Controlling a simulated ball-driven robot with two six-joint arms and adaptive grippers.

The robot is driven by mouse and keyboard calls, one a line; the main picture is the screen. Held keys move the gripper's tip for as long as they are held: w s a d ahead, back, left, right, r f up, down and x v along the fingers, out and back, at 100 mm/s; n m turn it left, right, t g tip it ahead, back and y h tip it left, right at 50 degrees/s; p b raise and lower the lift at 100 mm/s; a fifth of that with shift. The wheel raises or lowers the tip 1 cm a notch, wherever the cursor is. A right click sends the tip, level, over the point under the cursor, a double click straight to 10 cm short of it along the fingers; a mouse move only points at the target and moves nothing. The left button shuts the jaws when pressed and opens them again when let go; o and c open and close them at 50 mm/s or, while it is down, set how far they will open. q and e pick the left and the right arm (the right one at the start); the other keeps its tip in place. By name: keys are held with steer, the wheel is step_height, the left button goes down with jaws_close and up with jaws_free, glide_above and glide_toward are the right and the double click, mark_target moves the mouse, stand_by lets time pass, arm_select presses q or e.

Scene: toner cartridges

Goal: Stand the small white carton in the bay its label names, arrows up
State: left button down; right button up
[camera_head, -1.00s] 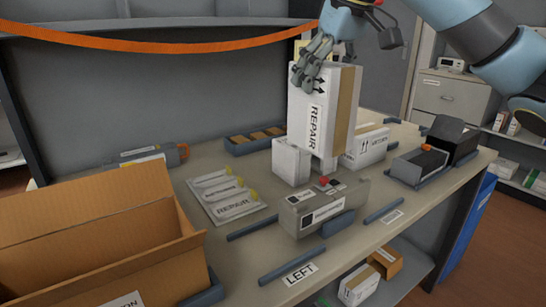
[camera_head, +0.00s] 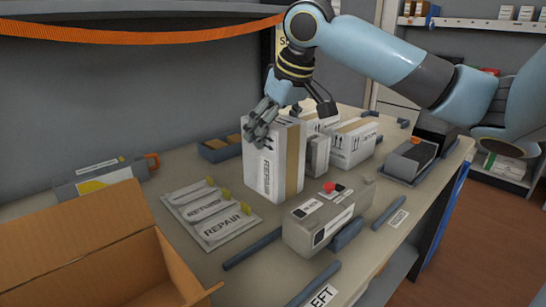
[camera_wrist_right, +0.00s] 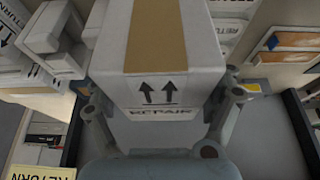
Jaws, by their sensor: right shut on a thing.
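The white carton (camera_head: 262,170) marked REPAIR has a brown tape strip down its right side in the head view. Its lettering runs sideways. In the wrist view the carton (camera_wrist_right: 165,75) shows two black arrows pointing toward the taped face, so they lie sideways rather than up. My right gripper (camera_head: 262,128) is shut on the carton's top end, fingers on either side. The carton stands on end at the table, behind the grey cartridge; whether its base touches is unclear. My left gripper is not in view.
A grey cartridge with a red knob (camera_head: 325,217) stands in front. Labelled pouches (camera_head: 212,212) lie left, an open cardboard box (camera_head: 100,245) at front left. White cartons (camera_head: 352,143) stand close behind right.

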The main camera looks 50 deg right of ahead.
mark_target(285, 122)
step_height(285, 122, down, 5)
steer(key=shift+r+b, duration=0.15)
steer(key=shift+b, duration=0.2)
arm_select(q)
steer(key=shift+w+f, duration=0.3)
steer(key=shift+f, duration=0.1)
arm_select(e)
steer(key=o, duration=1.6)
steer(key=p+v, duration=0.4)
steer(key=v, duration=0.6)
steer(key=shift+s+d+r, duration=0.1)
steer(key=shift+s+r, duration=0.1)
steer(key=shift+r, duration=0.1)
steer(key=shift+s+r+p, duration=0.2)
steer(key=shift+r+p, duration=0.15)
steer(key=shift+r, duration=0.15)
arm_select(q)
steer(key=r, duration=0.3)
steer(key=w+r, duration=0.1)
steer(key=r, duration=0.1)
arm_select(e)
steer(key=shift+r, duration=0.1)
